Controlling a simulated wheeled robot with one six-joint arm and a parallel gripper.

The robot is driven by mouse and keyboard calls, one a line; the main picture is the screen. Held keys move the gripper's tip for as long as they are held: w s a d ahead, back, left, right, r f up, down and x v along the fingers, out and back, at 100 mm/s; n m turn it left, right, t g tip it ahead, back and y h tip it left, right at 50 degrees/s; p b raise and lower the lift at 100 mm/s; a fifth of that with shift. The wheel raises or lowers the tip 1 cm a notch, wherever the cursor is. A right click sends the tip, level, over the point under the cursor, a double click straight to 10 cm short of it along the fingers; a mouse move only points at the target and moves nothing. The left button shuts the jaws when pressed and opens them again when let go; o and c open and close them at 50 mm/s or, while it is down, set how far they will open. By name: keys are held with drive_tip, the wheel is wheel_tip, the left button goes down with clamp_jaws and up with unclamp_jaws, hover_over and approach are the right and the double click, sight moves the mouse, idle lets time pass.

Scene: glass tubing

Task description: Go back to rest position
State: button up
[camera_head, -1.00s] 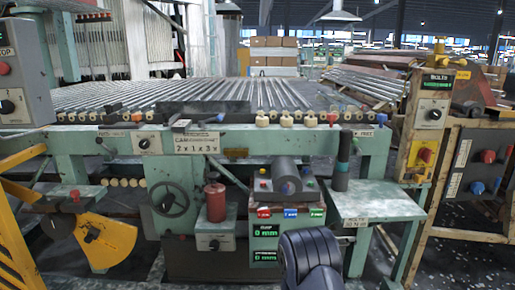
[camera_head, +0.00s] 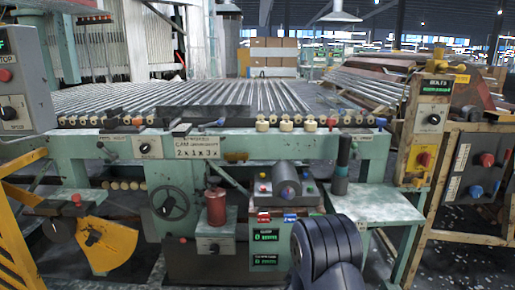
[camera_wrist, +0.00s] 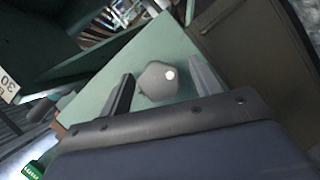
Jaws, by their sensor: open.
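In the wrist view my gripper (camera_wrist: 160,90) is open, its two fingers apart. A grey rounded knob-like part (camera_wrist: 158,82) shows between the fingers, in front of a pale green surface (camera_wrist: 135,62). I cannot tell whether the fingers touch it. In the head view a dark link of my arm rises at the bottom centre, in front of the green machine (camera_head: 285,147).
A control box with a grey cylinder (camera_head: 286,179) and green displays stands just behind my arm. A green side table (camera_head: 375,207) is to its right, a red cylinder (camera_head: 215,205) to its left. A rusty cabinet (camera_head: 478,170) stands far right.

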drive_tip(key=m+y+b, duration=0.1)
drive_tip(key=m, duration=0.1)
drive_tip(key=shift+d+m+g+y+b, duration=0.1)
drive_tip(key=shift+m+g+y+b, duration=0.2)
drive_tip(key=shift+g+b, duration=0.1)
drive_tip(key=shift+m+y+b, duration=0.6)
drive_tip(key=shift+m+y, duration=0.2)
drive_tip(key=shift+m, duration=0.2)
